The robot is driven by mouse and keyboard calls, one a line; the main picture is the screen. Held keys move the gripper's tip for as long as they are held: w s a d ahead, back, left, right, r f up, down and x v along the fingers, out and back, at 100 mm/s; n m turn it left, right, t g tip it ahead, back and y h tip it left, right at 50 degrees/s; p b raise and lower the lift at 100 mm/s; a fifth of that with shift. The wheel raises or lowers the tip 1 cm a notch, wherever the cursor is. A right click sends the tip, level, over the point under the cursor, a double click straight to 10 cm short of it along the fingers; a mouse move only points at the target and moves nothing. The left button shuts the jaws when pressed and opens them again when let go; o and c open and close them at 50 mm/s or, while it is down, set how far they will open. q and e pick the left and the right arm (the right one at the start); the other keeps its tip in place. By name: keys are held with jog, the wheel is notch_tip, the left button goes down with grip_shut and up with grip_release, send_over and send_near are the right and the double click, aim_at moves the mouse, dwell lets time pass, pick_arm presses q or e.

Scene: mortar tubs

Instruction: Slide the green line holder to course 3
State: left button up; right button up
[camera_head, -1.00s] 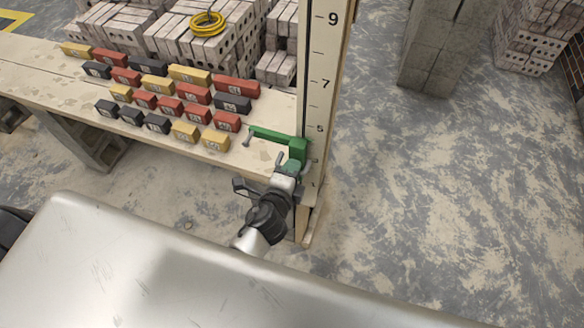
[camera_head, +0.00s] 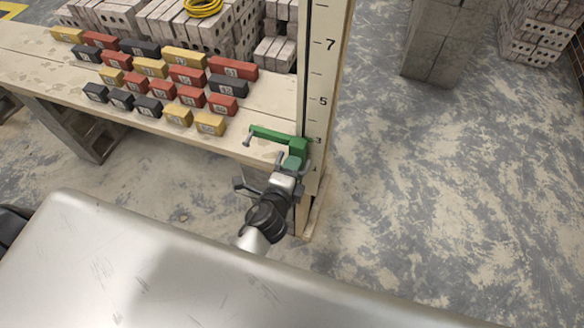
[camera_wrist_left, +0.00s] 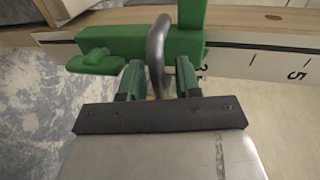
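The green line holder (camera_head: 297,147) sits on the tall pale post (camera_head: 325,60), which has course numbers and marks on its face. The holder's block is beside the mark 3, below 5 and 7, and its green arm reaches left above the bench end. My left gripper (camera_head: 287,168) is at the holder from the near side. In the left wrist view, its two fingers (camera_wrist_left: 158,80) stand on either side of the holder's grey curved handle (camera_wrist_left: 157,45), close against it. The number 3 shows right beside the green block, partly covered. My right gripper is out of view.
A wooden bench (camera_head: 60,65) left of the post carries several rows of red, yellow and black numbered blocks. Brick stacks and a yellow coil (camera_head: 203,7) stand behind it. A concrete block column (camera_head: 432,45) is at the back right. The floor right of the post is clear.

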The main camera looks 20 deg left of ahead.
pick_arm(q)
jog(key=shift+o, duration=0.4)
jog(key=b+v, duration=0.1)
jog(key=v, duration=1)
jog(key=shift+b, duration=0.35)
jog(key=shift+w+f, duration=0.1)
jog(key=s+f+n+g, duration=0.3)
jog(key=f, duration=0.9)
jog(key=s+f+n+g, duration=0.3)
jog(key=s+f, duration=0.1)
jog(key=f, duration=0.8)
jog(key=s+a+f+n+g, duration=0.4)
jog(key=s+f, duration=0.4)
jog(key=s, duration=0.2)
jog(key=s+a+f+n+g, duration=0.4)
jog(key=s+a+f+n, duration=0.2)
jog(key=s+f, duration=0.3)
jog(key=shift+s+f+y, duration=0.3)
jog(key=shift+s+f, duration=0.05)
jog(key=shift+s, duration=0.4)
